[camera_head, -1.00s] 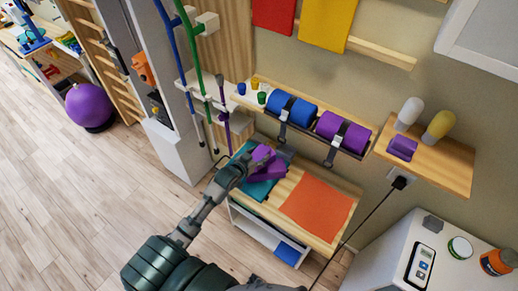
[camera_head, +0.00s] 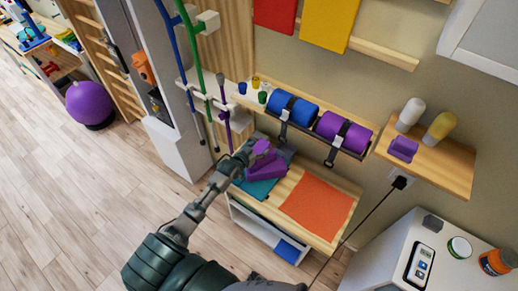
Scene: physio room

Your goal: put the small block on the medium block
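A small purple block (camera_head: 261,147) is at the fingertips of my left gripper (camera_head: 249,152), which looks shut on it. A larger purple block (camera_head: 267,168), which looks like the medium block, lies on the teal mat just below the small one in the picture. I cannot tell whether the two blocks touch. The gripper partly hides the small block and the mat. My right gripper is not in view.
The teal mat (camera_head: 257,189) and an orange mat (camera_head: 318,207) lie on a wooden bench (camera_head: 285,187). Blue and purple rolls (camera_head: 292,109) sit on a rack behind it. A black cable (camera_head: 370,215) hangs right of the bench. The orange mat is clear.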

